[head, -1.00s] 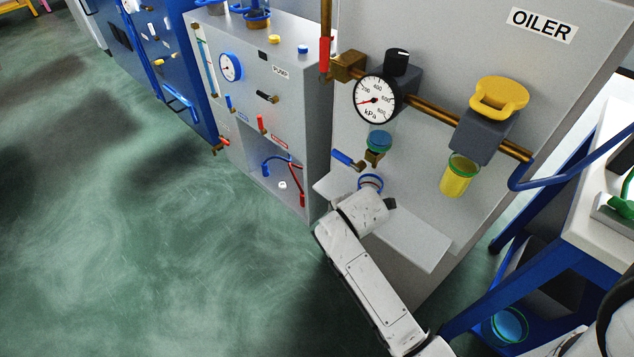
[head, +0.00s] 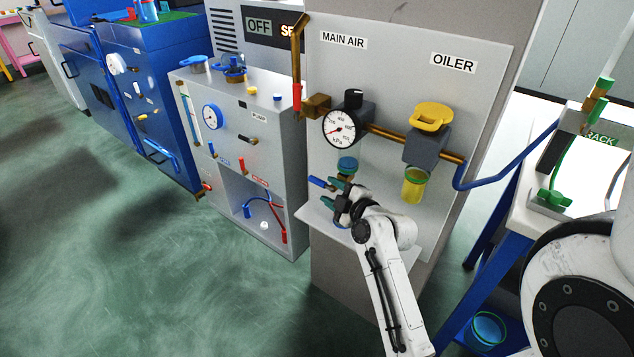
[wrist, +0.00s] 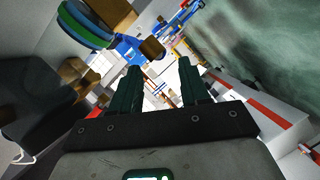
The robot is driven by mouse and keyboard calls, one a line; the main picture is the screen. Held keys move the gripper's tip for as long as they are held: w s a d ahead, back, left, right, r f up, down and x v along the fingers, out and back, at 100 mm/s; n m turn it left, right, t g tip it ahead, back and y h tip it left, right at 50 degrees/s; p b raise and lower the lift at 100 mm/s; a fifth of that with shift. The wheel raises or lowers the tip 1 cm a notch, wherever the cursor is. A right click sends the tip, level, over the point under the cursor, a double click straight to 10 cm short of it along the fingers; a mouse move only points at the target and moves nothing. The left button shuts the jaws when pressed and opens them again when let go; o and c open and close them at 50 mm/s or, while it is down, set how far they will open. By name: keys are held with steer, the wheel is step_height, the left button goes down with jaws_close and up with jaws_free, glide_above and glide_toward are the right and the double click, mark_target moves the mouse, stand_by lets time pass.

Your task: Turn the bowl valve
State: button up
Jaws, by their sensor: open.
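The bowl valve is a small brass fitting with a blue lever (head: 317,182), under the blue-topped bowl (head: 347,165) below the pressure gauge. The lever points left. My gripper (head: 331,195) is open, its teal fingers just below and right of the lever; whether they touch it is unclear. My gripper hides part of the brass body. In the wrist view, the open fingers (wrist: 159,66) point away from the camera with nothing seen between them. The bowl's blue and green rim (wrist: 85,25) is at upper left, and a brass end (wrist: 152,48) shows just beyond the left finger.
A grey shelf (head: 318,217) juts out below my gripper. The gauge (head: 339,128) and brass pipe (head: 385,132) are above it. The yellow oiler bowl (head: 413,186) hangs to the right. The pump cabinet (head: 270,120) stands left. Floor at left is clear.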

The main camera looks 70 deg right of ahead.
mark_target(323, 185)
steer(key=x, duration=0.7)
steer(key=shift+p, duration=0.35)
steer(key=shift+c, duration=0.2)
jaws_close()
